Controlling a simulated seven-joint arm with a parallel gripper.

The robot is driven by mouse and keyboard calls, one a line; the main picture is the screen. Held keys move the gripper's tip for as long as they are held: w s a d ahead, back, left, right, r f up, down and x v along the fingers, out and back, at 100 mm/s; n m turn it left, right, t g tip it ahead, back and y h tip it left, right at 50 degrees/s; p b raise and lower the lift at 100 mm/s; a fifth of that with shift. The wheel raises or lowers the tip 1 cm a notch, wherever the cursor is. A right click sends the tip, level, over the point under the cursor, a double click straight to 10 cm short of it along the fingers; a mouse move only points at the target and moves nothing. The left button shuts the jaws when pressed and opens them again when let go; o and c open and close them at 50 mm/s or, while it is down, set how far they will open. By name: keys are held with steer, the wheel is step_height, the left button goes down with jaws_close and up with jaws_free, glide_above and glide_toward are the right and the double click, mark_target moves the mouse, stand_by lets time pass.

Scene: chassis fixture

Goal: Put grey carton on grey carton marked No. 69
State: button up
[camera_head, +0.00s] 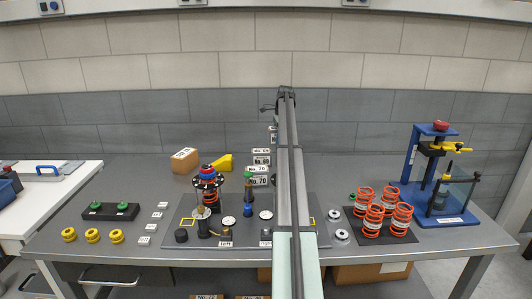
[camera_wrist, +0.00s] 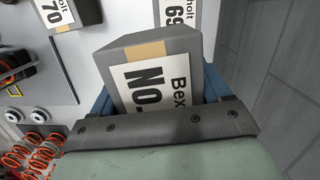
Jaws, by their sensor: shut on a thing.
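My gripper (camera_wrist: 158,92) is shut on a grey carton (camera_wrist: 150,48) with tan tape and a white label reading "Bex" and "NO."; the number is hidden behind the gripper's bar. Another grey carton, marked 69 (camera_wrist: 178,12), shows just beyond it at the top of the wrist view, partly covered; I cannot tell the gap between them. A carton marked No. 69 (camera_head: 261,151) stands in the head view left of my arm. My arm hides most of the gripper and the held carton there.
A carton marked 70 (camera_wrist: 57,12) is at the upper left of the wrist view. The dark fixture plate (camera_head: 175,222) carries several parts. Orange springs (camera_head: 372,222) and a blue press (camera_head: 436,185) stand right. A brown box (camera_head: 185,160) and yellow object (camera_head: 223,162) stand back left.

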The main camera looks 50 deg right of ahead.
step_height(320, 180, up, 5)
glide_above(260, 151)
steer(key=shift+m, duration=0.8)
steer(key=shift+s+d+f, duration=0.1)
steer(key=shift+d+f, duration=0.05)
steer(key=shift+f, duration=2.4)
steer(key=shift+d+f, duration=0.1)
steer(key=shift+f, duration=2.4)
steer(key=shift+f, duration=0.1)
steer(key=o, duration=1.2)
steer(key=shift+o, duration=0.2)
step_height(260, 151, up, 12)
steer(key=s+d, duration=0.1)
steer(key=shift+s, duration=0.15)
